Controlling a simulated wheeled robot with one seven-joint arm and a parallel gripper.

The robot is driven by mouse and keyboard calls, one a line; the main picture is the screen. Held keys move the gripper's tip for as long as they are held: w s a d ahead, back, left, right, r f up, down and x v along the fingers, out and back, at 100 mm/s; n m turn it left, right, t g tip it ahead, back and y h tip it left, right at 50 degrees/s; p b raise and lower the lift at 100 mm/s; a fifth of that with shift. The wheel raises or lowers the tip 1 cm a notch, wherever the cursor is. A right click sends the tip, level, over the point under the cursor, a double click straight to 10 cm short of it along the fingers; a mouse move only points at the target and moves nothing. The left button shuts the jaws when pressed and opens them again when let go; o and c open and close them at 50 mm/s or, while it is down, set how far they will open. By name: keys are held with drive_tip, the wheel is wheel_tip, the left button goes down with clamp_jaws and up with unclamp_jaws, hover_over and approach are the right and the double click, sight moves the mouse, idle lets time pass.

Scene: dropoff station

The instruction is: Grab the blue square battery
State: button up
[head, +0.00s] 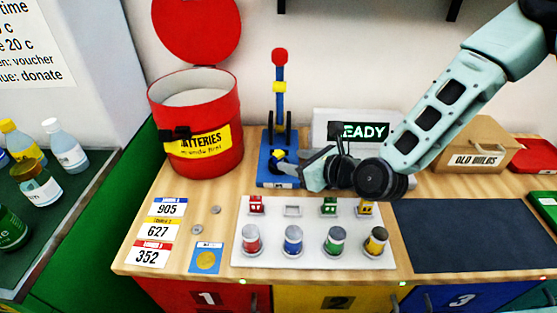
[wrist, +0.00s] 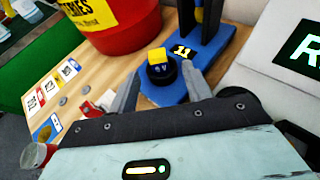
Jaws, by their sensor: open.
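No battery that is plainly blue and square shows. A small block (wrist: 157,58) with a yellow top and a dark blue lower face sits on a round black holder (wrist: 161,75) on the blue stand's base (wrist: 166,93). The white tray (head: 240,258) holds red, green and yellow square pieces and one pale, empty-looking slot (head: 292,210).
Red, blue (head: 293,241), green and yellow cylinders stand in the tray's front row. A red batteries bin (head: 218,130) with its lid up stands left of the stand. A lit display (head: 362,131) stands behind my gripper. A dark mat (head: 470,235) at right is clear.

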sight(281, 157)
drive_tip(key=shift+p+x, duration=0.95)
drive_tip(key=shift+x, duration=2)
drive_tip(key=shift+a+r, duration=0.1)
drive_tip(key=shift+r, duration=0.05)
clamp_jaws()
